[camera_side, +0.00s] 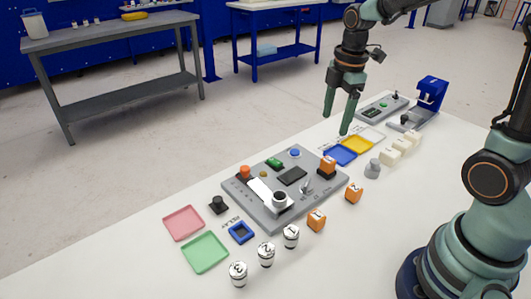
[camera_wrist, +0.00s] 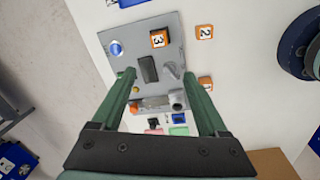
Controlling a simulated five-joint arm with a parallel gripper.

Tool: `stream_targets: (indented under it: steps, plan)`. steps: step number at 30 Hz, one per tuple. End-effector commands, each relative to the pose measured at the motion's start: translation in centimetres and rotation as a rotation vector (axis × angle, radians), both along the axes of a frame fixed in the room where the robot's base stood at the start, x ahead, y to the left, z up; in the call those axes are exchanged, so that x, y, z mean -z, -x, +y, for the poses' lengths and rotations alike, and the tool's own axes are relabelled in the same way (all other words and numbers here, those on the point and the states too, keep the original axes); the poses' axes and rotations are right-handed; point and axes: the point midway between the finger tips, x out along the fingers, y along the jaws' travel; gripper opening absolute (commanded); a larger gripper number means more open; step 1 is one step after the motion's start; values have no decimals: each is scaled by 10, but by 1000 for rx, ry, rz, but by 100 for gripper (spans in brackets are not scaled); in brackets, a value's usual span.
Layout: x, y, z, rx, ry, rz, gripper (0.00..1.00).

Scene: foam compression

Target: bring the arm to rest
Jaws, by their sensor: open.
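My gripper (camera_side: 336,122) hangs in the air in the side view, fingers pointing down, above the far part of the white table and behind the grey panel (camera_side: 256,206). Its two green fingers are spread apart with nothing between them. In the wrist view my gripper (camera_wrist: 160,76) is also open and empty. The grey panel (camera_wrist: 149,30) shows beyond and between the fingertips there. The fingers look apart from everything on the table.
Near my gripper are a blue tray (camera_side: 341,155), a yellow tray (camera_side: 358,144) and a blue press-like device (camera_side: 431,93). Orange blocks (camera_side: 317,220), numbered cylinders (camera_side: 266,254), a pink tray (camera_side: 183,223) and a green tray (camera_side: 205,252) stand nearer the front.

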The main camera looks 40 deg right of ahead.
Motion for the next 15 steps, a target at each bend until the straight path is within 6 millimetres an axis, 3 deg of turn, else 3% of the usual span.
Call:
stream_targets:
  steps: [6, 15]
  plan:
    - [-36, 26, 28, 426, -64, -155, 77]
    - [-58, 63, 56, 971, -265, -312, 77]
